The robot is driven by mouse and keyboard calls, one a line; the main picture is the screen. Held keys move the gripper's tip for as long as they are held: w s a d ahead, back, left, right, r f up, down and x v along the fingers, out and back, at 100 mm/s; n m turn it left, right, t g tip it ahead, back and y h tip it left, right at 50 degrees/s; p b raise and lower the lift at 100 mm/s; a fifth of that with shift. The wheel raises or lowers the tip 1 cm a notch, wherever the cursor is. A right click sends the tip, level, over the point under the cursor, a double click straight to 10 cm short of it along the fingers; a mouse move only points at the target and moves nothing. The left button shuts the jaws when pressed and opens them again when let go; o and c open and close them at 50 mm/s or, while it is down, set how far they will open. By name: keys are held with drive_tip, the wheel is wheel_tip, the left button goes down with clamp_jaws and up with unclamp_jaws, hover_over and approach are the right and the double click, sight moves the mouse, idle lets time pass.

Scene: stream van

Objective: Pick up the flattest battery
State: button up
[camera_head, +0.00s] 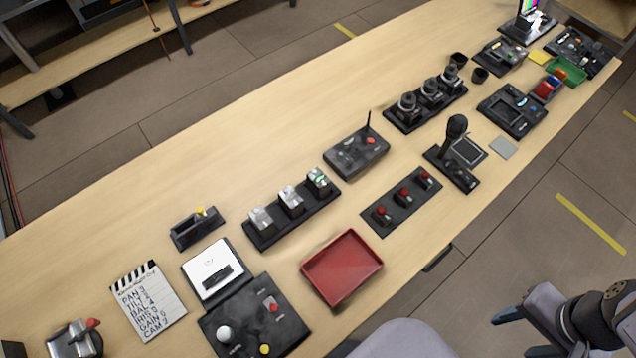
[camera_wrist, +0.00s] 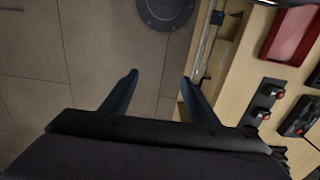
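Three pale grey blocks stand in a row in a black dock (camera_head: 299,226) at the table's middle; they look like batteries. They are the left block (camera_head: 261,220), the middle block (camera_head: 291,200) and the right block (camera_head: 319,181). A green light shows on the right block; any lights on the other two are too small to read. My gripper (camera_head: 508,312) is off the table's near edge at lower right, far from the blocks. In the wrist view, my gripper (camera_wrist: 160,88) is open with nothing between its fingers, above the floor. The blocks are not visible there.
A red tray (camera_head: 342,267) lies near the blocks, with a panel of red buttons (camera_head: 402,201) to its right. A control panel (camera_head: 254,318), clapperboard (camera_head: 148,300), radio-like box (camera_head: 356,152) and microphone (camera_head: 456,127) stand around. Bare wood lies behind the dock.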

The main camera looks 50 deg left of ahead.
drive_tip(key=shift+o, duration=0.7)
